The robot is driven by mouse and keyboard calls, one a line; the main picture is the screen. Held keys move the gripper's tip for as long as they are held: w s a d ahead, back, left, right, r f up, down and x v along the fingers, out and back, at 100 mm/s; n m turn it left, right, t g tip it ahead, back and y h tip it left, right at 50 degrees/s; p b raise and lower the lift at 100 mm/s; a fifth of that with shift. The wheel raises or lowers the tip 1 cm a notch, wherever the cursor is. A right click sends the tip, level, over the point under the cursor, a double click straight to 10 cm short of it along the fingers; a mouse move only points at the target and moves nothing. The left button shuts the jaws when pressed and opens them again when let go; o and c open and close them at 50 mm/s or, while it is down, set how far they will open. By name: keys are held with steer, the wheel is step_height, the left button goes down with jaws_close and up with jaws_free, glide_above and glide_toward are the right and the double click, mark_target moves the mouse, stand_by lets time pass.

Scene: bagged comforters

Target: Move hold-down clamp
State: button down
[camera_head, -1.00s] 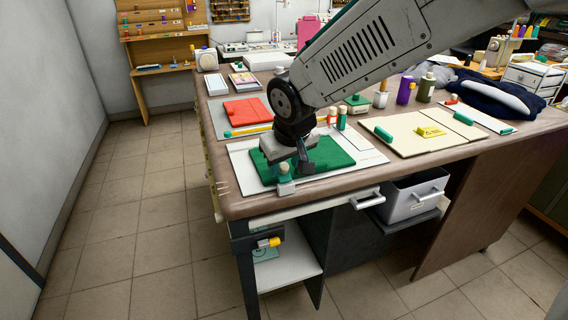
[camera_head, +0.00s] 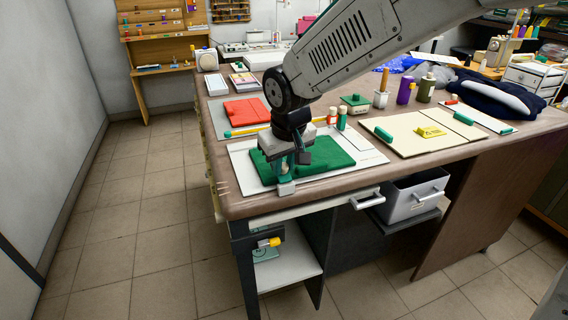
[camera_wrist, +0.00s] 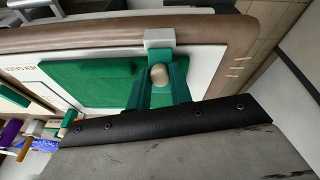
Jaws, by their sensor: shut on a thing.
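The hold-down clamp (camera_head: 286,188) stands at the front edge of a white board (camera_head: 243,160), beside a folded green cloth (camera_head: 328,150). Its pale grey base (camera_wrist: 159,38) shows in the wrist view, with a green part and a rounded beige knob (camera_wrist: 159,76). My gripper (camera_head: 289,163) is over the clamp, shut on it at the knob. In the wrist view my gripper's fingers (camera_wrist: 160,84) lie on both sides of the knob. The head view hides the knob behind the fingers.
A red folded cloth (camera_head: 246,110) lies behind on a grey mat. Small red and green bottles (camera_head: 341,119) stand close behind the green cloth. A cream board (camera_head: 408,142) with a yellow tag lies to the right. The table's front edge is close to the clamp.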

steer(key=shift+w+a+f+g+h, duration=0.15)
steer(key=shift+w+g+h, duration=0.1)
steer(key=shift+g, duration=0.5)
steer(key=shift+w+f+g+h, duration=0.15)
steer(key=shift+w+g, duration=0.15)
steer(key=shift+g, duration=0.4)
steer(key=shift+w+a+f+g+h, duration=0.15)
steer(key=shift+w+g+h, duration=0.1)
steer(key=shift+g, duration=0.5)
steer(key=shift+d, duration=0.1)
steer(key=c, duration=1.3)
jaws_free()
steer(key=shift+o, duration=0.2)
steer(key=r, duration=0.5)
steer(key=w+r, duration=0.1)
steer(key=r, duration=0.1)
steer(key=shift+a+r, duration=0.25)
steer(key=shift+r, duration=0.1)
